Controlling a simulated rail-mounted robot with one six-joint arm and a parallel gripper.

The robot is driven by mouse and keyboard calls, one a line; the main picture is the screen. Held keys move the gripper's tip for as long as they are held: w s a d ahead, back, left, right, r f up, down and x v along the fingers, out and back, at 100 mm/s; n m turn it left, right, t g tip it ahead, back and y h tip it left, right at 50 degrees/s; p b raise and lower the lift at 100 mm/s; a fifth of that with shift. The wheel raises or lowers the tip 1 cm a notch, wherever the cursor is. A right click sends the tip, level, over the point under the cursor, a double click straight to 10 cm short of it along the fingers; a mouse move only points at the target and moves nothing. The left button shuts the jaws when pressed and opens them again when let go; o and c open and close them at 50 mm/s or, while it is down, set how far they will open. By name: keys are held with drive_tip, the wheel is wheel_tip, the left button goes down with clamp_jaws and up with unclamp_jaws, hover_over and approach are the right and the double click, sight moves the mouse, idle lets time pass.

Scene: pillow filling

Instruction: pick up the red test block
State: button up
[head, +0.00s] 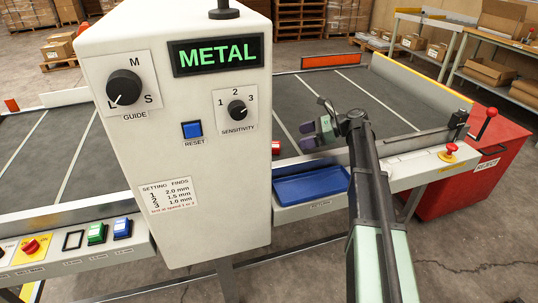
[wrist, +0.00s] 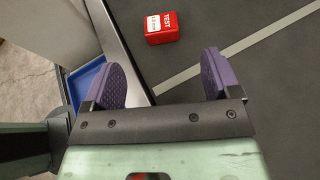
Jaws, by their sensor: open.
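The red test block (wrist: 161,28) lies on the dark grey conveyor belt, with a white TEST label on its upper face. In the head view only a small red part of the block (head: 276,146) shows beside the edge of the white cabinet. My gripper (head: 314,119) is over the belt to the right of the block in that view. In the wrist view my gripper (wrist: 163,76) has its two purple fingers spread wide, with nothing between them. The block is beyond the fingertips, apart from both, roughly in line with the gap.
The white detector cabinet (head: 217,245) stands left of my arm, its display reading METAL. A blue tray (head: 311,187) sits at the belt's front edge and also shows in the wrist view (wrist: 86,82). A red reject bin (head: 467,165) is at the right. The belt right of the block is clear.

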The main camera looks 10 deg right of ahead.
sight(277, 144)
drive_tip(key=b+x, duration=0.1)
drive_tip(key=x, duration=0.3)
drive_tip(key=shift+a+f+b, duration=0.3)
drive_tip(key=shift+b, duration=0.05)
drive_tip(key=shift+w+a, duration=0.15)
drive_tip(key=shift+a, duration=0.1)
drive_tip(key=b+x, duration=0.1)
drive_tip(key=x, duration=0.4)
drive_tip(key=shift+b, duration=0.4)
drive_tip(key=shift+r, duration=0.15)
